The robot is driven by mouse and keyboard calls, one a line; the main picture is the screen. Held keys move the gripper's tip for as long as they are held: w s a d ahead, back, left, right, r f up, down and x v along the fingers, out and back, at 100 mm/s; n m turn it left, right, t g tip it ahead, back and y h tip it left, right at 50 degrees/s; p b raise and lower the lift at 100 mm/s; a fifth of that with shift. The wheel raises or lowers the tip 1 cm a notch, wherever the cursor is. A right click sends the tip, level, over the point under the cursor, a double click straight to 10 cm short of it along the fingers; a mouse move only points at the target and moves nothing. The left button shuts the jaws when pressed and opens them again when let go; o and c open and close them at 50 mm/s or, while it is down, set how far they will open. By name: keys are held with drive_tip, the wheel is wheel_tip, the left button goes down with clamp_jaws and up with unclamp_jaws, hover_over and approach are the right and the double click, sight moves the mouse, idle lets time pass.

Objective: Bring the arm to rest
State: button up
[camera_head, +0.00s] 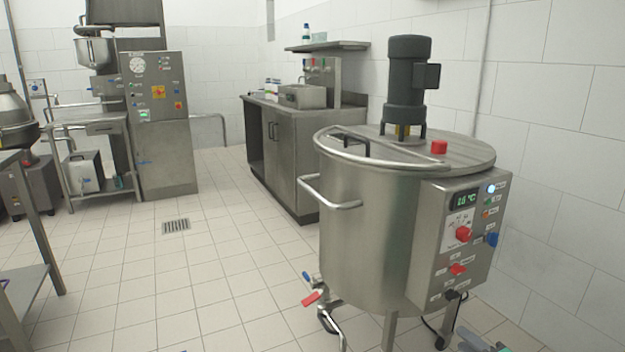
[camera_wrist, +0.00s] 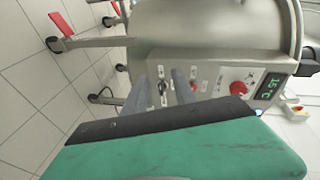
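My gripper (camera_wrist: 160,72) shows in the wrist view as two grey fingers reaching out past a green and black body. The fingers stand apart with nothing held between them. They point toward the steel cup filler tank (camera_wrist: 205,25), which lies sideways in that view. Its control panel (camera_wrist: 245,72), with red knobs and a green 15 °C display, is behind the fingers; I cannot tell how near. In the head view the tank (camera_head: 365,235) stands upright on legs, and its panel (camera_head: 458,240) faces front right.
A steel counter (camera_head: 290,165) stands behind the tank along the wall. A machine with a gauge (camera_head: 155,120) is at the back left, and a steel table (camera_head: 30,275) at the left edge. The tiled floor (camera_head: 200,260) between is open, with a drain (camera_head: 176,226).

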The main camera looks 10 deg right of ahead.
drive_tip(key=w+a+r+n+g+y+p, duration=0.1)
drive_tip(key=a+r+n+g+p, duration=0.8)
drive_tip(key=a+r+p, duration=1)
drive_tip(key=s+a+r+n+g+h+p, duration=0.1)
drive_tip(key=s+a+r+n+p, duration=0.1)
drive_tip(key=s+a+r+p, duration=0.2)
drive_tip(key=s+a+r+n+g+h+p, duration=0.2)
drive_tip(key=s+r+p, duration=0.8)
drive_tip(key=r, duration=0.5)
drive_tip(key=s+a+n, duration=0.1)
drive_tip(key=a, duration=0.1)
drive_tip(key=shift+s+a+r+n, duration=0.2)
drive_tip(key=shift+a+n, duration=0.1)
drive_tip(key=shift+a, duration=0.1)
